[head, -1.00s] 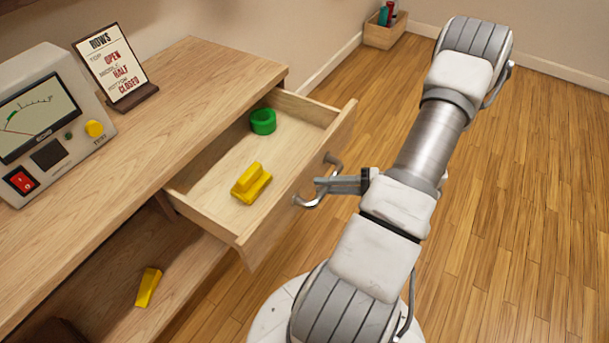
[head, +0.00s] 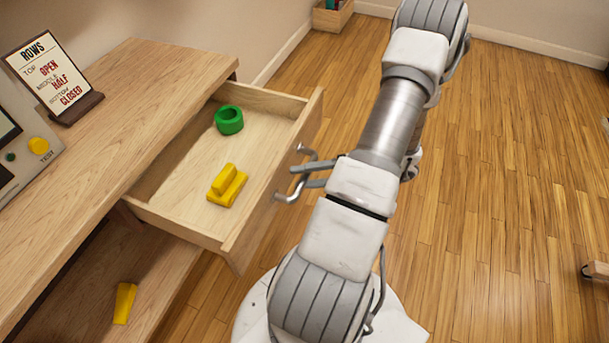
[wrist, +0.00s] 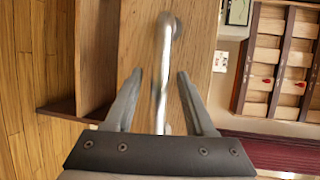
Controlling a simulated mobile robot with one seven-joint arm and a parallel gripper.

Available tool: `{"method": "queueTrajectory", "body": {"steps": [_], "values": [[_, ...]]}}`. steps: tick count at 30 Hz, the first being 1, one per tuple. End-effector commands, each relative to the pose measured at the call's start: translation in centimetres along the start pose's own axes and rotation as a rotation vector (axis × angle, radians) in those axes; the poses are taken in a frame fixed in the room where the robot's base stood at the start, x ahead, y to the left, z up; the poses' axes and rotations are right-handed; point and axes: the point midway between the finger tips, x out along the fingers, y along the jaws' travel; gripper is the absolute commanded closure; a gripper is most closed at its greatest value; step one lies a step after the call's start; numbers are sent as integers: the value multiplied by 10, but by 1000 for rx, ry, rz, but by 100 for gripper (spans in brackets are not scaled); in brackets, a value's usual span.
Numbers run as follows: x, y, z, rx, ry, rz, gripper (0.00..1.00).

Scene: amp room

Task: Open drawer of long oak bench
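The wooden drawer (head: 258,222) of the long oak bench (head: 150,85) is pulled well out in the head view. A green ring (head: 229,120) and a yellow block (head: 226,187) lie inside it. Its curved metal handle (head: 308,152) is on the front panel and also shows in the wrist view (wrist: 164,60). My gripper (head: 297,179) is at the handle. In the wrist view my two fingers (wrist: 160,74) are spread on either side of the handle bar, with gaps visible. The gripper is open.
A sign (head: 54,75) stands on the bench top beside a meter box (head: 20,150). Another yellow block (head: 124,303) lies on the lower shelf. A small wooden crate (head: 332,15) is by the far wall. The floor (head: 500,180) on the right is largely clear.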

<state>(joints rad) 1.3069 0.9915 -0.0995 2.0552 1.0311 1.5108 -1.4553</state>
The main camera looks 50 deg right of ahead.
Motion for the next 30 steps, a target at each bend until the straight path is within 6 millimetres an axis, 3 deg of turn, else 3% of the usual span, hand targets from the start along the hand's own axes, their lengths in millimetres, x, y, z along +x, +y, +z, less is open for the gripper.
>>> {"method": "queueTrajectory", "body": {"steps": [14,20,30], "values": [[-9,0,0,1,3,0,45],[-47,-1,-1,0,6,2,45],[-130,-1,0,-1,4,2,45]]}}
